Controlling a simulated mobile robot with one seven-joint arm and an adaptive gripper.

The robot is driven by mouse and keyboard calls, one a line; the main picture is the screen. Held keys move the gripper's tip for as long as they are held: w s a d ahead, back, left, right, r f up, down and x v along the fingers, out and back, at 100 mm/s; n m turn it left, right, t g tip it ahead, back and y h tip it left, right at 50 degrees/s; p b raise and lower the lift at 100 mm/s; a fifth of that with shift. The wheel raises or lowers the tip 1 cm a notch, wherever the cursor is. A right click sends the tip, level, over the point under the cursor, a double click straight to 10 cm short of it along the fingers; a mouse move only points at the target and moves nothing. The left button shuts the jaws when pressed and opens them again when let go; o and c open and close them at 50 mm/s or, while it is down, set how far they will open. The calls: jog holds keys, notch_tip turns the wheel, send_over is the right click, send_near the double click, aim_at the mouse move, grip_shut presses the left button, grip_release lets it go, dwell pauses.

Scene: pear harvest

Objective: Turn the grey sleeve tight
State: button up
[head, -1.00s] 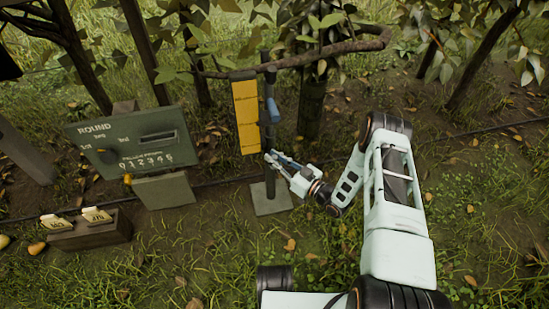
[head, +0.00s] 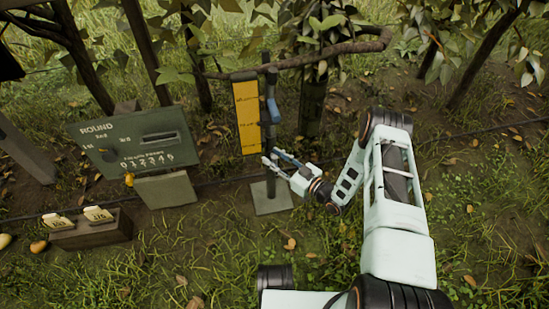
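My gripper (head: 271,158) is at the dark upright post (head: 270,185), just below the lower end of the yellow panel. Its fingertips look apart, with the post at or between them. The frame is too small to tell whether they touch it. I cannot make out the grey sleeve for certain; the fingers may cover it. A blue part (head: 273,110) sits on the post above my gripper. The yellow panel (head: 246,118) with marked lines stands upright just left of the post.
The post stands on a flat grey base plate (head: 272,203). A green board (head: 130,145) marked ROUND is to the left. A wooden box (head: 92,235) with two tags stands lower left, beside pears (head: 39,246). A branch (head: 310,60) crosses above the post.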

jog(key=v, duration=1.2)
